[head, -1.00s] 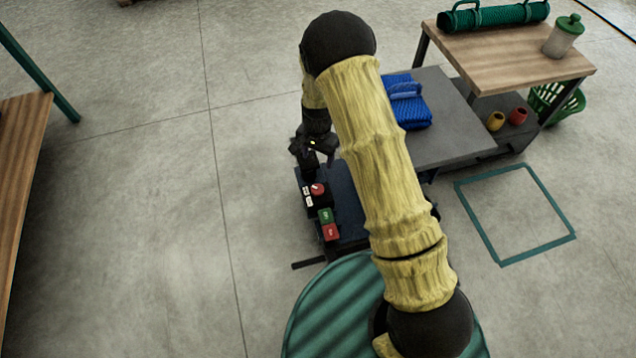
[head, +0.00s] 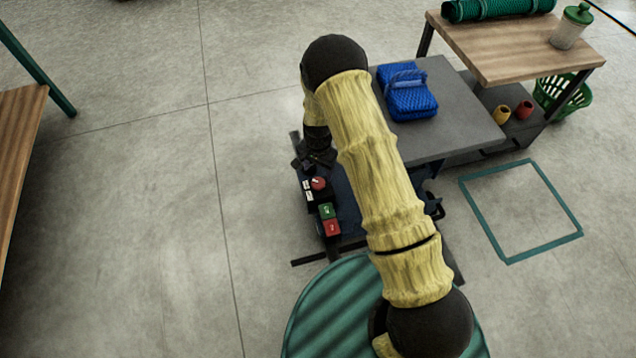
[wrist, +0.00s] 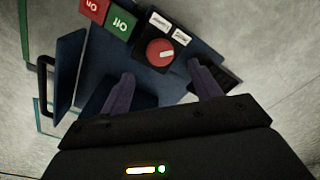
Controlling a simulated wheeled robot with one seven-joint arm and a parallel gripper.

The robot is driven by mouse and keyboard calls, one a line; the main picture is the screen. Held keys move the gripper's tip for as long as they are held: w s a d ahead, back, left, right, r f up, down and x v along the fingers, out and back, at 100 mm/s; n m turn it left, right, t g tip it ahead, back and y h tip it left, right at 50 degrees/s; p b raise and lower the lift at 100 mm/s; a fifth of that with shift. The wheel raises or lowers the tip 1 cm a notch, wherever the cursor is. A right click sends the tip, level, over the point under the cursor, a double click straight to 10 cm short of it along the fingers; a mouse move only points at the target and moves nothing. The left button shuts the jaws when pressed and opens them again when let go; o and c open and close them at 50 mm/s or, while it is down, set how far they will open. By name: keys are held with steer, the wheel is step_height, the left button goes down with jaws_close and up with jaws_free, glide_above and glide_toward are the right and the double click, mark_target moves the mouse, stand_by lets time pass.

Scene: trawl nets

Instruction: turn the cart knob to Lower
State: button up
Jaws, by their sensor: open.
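The red cart knob (wrist: 160,52) sits on a black panel at the cart's edge, its pale mark facing two small white labels, one upper (wrist: 158,20) and one to the right (wrist: 181,37). Their words are too small to read. The knob also shows in the head view (head: 318,183). My gripper (wrist: 163,86) is open and empty; its two fingers stand apart on either side of the knob's near side, without visible contact. In the head view my gripper (head: 315,158) is just above the knob, beyond it.
Beside the knob are a green Off button (wrist: 122,22) and a red On button (wrist: 95,8). The cart's grey platform (head: 465,115) carries a folded blue net (head: 410,95). A wooden table (head: 520,45) stands at right. Floor left of the cart is clear.

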mark_target(318, 182)
step_height(318, 182, down, 7)
steer(key=shift+r+b, duration=0.1)
steer(key=shift+b, duration=1.15)
steer(key=c, duration=1)
